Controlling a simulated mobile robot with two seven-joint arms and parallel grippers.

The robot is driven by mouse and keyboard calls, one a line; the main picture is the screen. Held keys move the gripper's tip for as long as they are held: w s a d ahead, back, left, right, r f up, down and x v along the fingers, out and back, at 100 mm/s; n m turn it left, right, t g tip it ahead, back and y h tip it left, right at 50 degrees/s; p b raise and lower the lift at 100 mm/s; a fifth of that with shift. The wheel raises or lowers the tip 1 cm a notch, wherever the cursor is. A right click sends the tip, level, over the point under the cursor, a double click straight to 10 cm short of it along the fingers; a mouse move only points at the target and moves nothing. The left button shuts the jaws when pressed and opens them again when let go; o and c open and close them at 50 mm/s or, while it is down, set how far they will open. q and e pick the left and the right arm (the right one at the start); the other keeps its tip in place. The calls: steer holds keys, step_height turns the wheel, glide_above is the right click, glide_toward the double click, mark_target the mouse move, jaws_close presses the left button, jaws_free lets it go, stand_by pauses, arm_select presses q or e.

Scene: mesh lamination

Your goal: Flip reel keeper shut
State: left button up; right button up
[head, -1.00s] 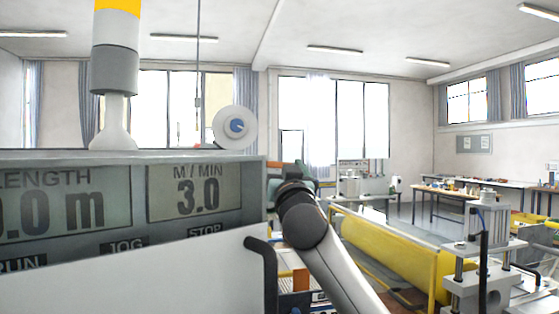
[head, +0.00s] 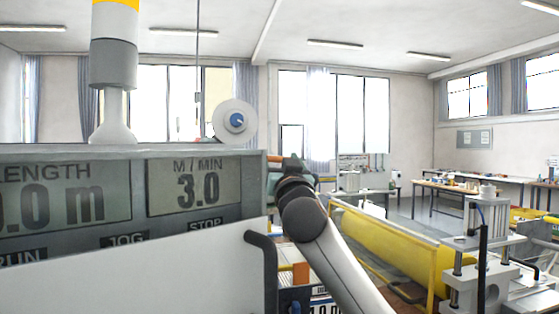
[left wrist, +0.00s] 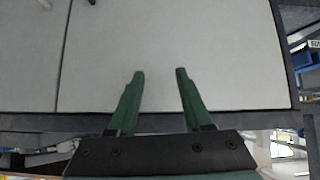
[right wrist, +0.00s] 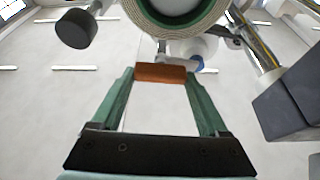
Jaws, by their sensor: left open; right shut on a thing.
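In the right wrist view my right gripper (right wrist: 160,76) has its green fingers shut on an orange-brown block (right wrist: 160,73), which looks like the reel keeper's grip. A wound roll (right wrist: 182,14) with a green inner ring hangs just above it. In the head view my right gripper (head: 303,172) is mostly hidden behind my arm, with a bit of the orange-brown piece beside the machine panel. I cannot tell the keeper's exact angle. My left gripper (left wrist: 160,73) is open and empty before a pale flat panel (left wrist: 165,45); the head view does not show it.
The grey display panel (head: 140,150) fills the left of the head view. A white reel with a blue hub (head: 236,120) stands above its edge. A yellow roller (head: 385,240) and a press-like fixture (head: 482,260) stand at right. In the right wrist view, a dark box (right wrist: 290,97) is close at right.

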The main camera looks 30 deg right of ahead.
steer(key=shift+n+y, duration=0.4)
steer(key=n+y, duration=0.1)
steer(key=n, duration=0.1)
steer(key=n+y, duration=0.1)
steer(key=n, duration=0.2)
steer(key=shift+r+t+y, duration=0.1)
steer(key=shift+t+y, duration=0.2)
steer(key=shift+t, duration=0.1)
steer(key=n+y, duration=0.1)
steer(key=n, duration=0.2)
steer(key=n+y, duration=0.2)
steer(key=n, duration=0.1)
steer(key=shift+n+g, duration=0.3)
steer(key=n+y, duration=0.1)
steer(key=n, duration=0.1)
steer(key=n+g+y, duration=0.1)
steer(key=n, duration=0.2)
steer(key=shift+r+n, duration=0.1)
steer(key=shift+n, duration=0.2)
steer(key=n+g, duration=0.2)
steer(key=n, duration=0.2)
steer(key=shift+n+y, duration=0.4)
steer(key=o, duration=1)
steer(key=shift+o, duration=1.2)
